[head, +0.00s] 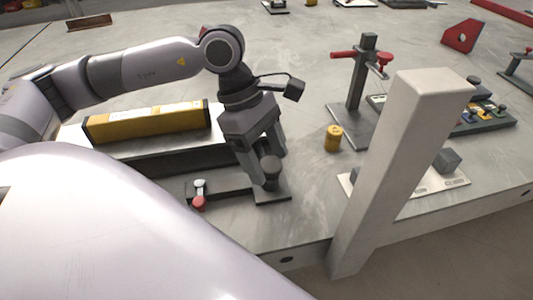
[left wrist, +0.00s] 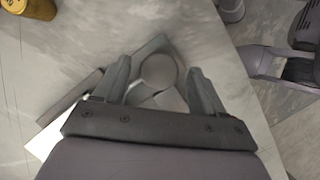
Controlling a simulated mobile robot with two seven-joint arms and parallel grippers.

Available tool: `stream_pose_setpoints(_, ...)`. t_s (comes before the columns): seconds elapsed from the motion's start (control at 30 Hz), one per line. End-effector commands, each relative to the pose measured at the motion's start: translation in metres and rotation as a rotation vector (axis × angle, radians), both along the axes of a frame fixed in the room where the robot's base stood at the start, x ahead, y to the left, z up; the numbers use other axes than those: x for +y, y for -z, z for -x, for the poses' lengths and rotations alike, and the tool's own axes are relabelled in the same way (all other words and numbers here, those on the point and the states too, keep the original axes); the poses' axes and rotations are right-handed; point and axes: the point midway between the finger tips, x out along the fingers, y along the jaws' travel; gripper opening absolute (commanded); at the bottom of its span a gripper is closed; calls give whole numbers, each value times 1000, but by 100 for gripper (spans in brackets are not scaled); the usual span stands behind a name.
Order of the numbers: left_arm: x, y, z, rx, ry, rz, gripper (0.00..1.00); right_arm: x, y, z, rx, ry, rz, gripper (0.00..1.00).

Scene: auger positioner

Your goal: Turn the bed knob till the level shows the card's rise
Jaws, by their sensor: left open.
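The dark round knob (head: 271,170) stands upright on a flat dark plate at the front of the bed. My left gripper (head: 262,166) points down over it, one finger on each side. In the left wrist view the round knob top (left wrist: 158,70) lies between the open fingers (left wrist: 158,78), with visible gaps to both. The yellow level (head: 150,122) lies along the grey bed (head: 175,157), left of the gripper; its reading is too small to make out. I cannot pick out the card's rise. My right gripper is not in view.
A yellow cylinder (head: 333,139) and a dark stand with red handles (head: 355,95) are to the right.

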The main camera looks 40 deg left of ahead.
Motion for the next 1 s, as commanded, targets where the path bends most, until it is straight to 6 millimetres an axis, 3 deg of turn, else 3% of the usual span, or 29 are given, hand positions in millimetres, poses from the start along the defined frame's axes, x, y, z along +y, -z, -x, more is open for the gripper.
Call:
stream_pose_setpoints(0.17,0,0,0,0,0,0,70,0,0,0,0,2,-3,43)
stream_pose_setpoints(0.33,0,0,0,0,0,1,15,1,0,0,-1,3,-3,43)
stream_pose_setpoints(0.67,0,1,0,-1,-34,1,16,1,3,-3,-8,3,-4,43)
stream_pose_setpoints(1.0,0,3,2,-4,-244,2,16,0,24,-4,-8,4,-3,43)
